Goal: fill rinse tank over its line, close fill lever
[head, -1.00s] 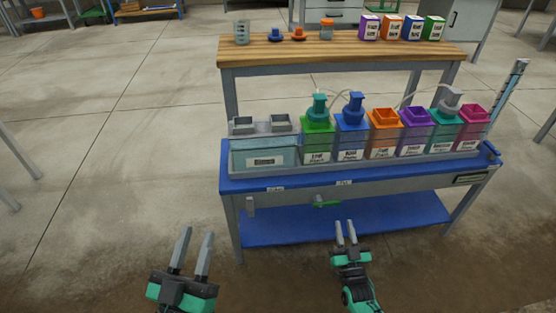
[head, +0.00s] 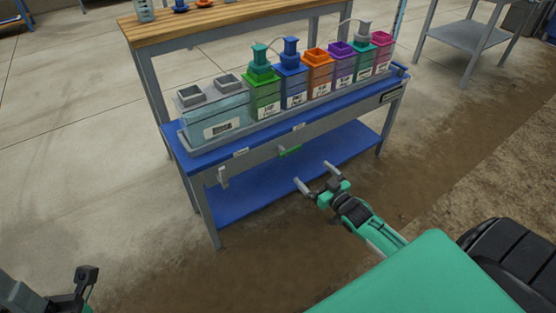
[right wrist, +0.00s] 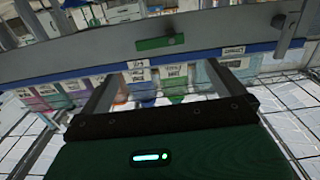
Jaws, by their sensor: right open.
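The pale blue, see-through tank (head: 222,128) with a white label stands at the left end of the bench tray; I cannot read the label or a line on it. A green lever (head: 290,151) lies crosswise on the bench's front rail; it also shows in the right wrist view (right wrist: 160,43). A grey lever (head: 222,178) hangs down further left, also in the right wrist view (right wrist: 289,28). Which is the fill lever I cannot tell. My right gripper (head: 313,174) is open and empty, in front of the bench, apart from the green lever. My left gripper is partly in view at the lower left, fingers unclear.
Several coloured bins (head: 318,73) stand right of the tank, some with pump tops. A blue lower shelf (head: 260,190) lies beneath the rail. A wooden shelf (head: 210,20) stands behind. The floor in front of the bench is clear.

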